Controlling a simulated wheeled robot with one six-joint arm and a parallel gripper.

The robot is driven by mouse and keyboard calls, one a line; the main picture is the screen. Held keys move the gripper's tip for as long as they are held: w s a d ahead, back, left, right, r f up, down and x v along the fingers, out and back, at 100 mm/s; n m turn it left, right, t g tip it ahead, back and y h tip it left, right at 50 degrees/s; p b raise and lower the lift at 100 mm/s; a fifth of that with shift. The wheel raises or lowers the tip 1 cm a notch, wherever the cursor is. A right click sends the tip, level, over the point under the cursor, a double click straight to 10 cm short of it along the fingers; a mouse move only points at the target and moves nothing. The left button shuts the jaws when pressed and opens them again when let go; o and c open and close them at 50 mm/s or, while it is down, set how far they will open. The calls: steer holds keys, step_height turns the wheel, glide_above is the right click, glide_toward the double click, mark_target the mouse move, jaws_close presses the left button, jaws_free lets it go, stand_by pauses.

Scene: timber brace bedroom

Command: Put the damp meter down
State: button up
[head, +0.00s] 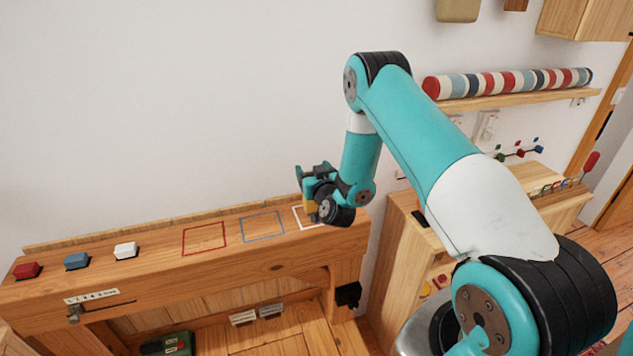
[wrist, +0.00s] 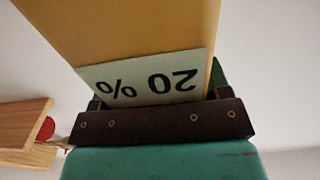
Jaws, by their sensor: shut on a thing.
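The damp meter is a yellow-tan block with a pale label reading "20 %", upside down in the wrist view (wrist: 140,35). My gripper (wrist: 165,118) is shut on it. In the head view my gripper (head: 308,180) is above the right end of the wooden ledge, and a small yellow part of the meter (head: 310,207) shows beside it. It is over or next to the white square outline (head: 300,222). My arm and gripper hide part of that outline and most of the meter. I cannot tell whether the meter touches the ledge.
The wooden ledge (head: 160,265) has empty red (head: 204,239) and blue (head: 263,226) outlines, with red (head: 27,271), blue (head: 77,261) and white (head: 126,250) blocks at left. A wall stands behind it. A shelf with a striped roll (head: 508,82) is at upper right.

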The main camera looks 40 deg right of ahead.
steer(key=shift+f, duration=0.75)
steer(key=o, duration=1)
